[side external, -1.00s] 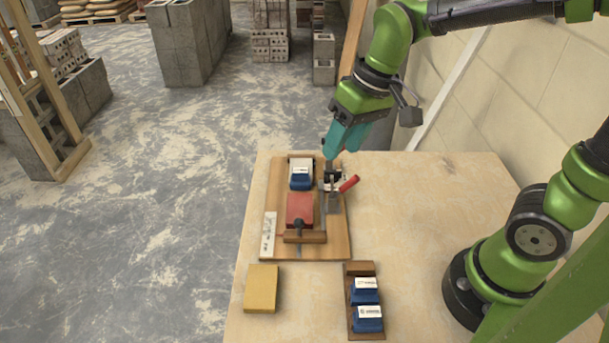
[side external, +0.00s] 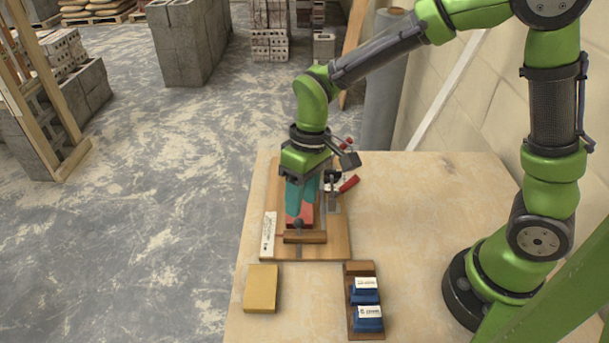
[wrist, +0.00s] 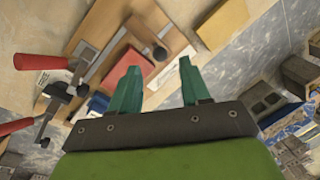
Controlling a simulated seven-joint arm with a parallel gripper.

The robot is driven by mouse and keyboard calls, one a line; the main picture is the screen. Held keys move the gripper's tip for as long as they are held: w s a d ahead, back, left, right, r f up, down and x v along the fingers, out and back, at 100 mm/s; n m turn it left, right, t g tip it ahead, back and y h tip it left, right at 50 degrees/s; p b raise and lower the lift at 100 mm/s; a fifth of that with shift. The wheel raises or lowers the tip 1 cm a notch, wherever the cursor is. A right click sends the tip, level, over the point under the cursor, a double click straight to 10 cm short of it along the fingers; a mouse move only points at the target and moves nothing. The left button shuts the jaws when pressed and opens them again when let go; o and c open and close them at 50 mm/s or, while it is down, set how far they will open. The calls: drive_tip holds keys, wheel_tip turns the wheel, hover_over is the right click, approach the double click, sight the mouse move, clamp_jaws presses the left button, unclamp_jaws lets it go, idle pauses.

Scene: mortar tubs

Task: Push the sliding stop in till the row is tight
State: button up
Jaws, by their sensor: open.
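The sliding stop, a brown wooden bar with a dark knob (side external: 304,237), lies across the near end of the wooden fixture board (side external: 335,243). A red block (side external: 306,217) sits just beyond it. My gripper (side external: 299,208) is open, its teal fingers pointing down over the red block and partly hiding it. In the wrist view the stop (wrist: 138,30) and red block (wrist: 122,73) lie ahead of the spread fingers (wrist: 158,78), and nothing is between them. A blue tub (wrist: 98,103) shows beyond the red block there; my arm hides it in the side view.
Red-handled clamps (side external: 348,184) stand on the board's right side. A white labelled strip (side external: 268,235) lies on its left. A yellow block (side external: 261,288) and a wooden rack (side external: 360,268) with two blue tubs (side external: 367,318) stand nearer.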

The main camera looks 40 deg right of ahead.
sight(298, 219)
drive_tip(key=f, duration=0.4)
drive_tip(key=a+f, duration=0.1)
drive_tip(key=f, duration=0.1)
drive_tip(key=shift+s+a+f, duration=0.1)
drive_tip(key=shift+s+f, duration=0.05)
drive_tip(key=shift+f, duration=0.05)
drive_tip(key=c, duration=0.9)
drive_tip(key=shift+o, duration=0.2)
drive_tip(key=shift+w+d, duration=1.65)
drive_tip(key=o, duration=0.9)
drive_tip(key=shift+c, duration=0.2)
drive_tip(key=d+r, duration=0.3)
drive_tip(key=r, duration=1.3)
drive_tip(key=shift+w+r, duration=0.25)
drive_tip(key=shift+r, duration=0.1)
drive_tip(key=shift+w, duration=0.1)
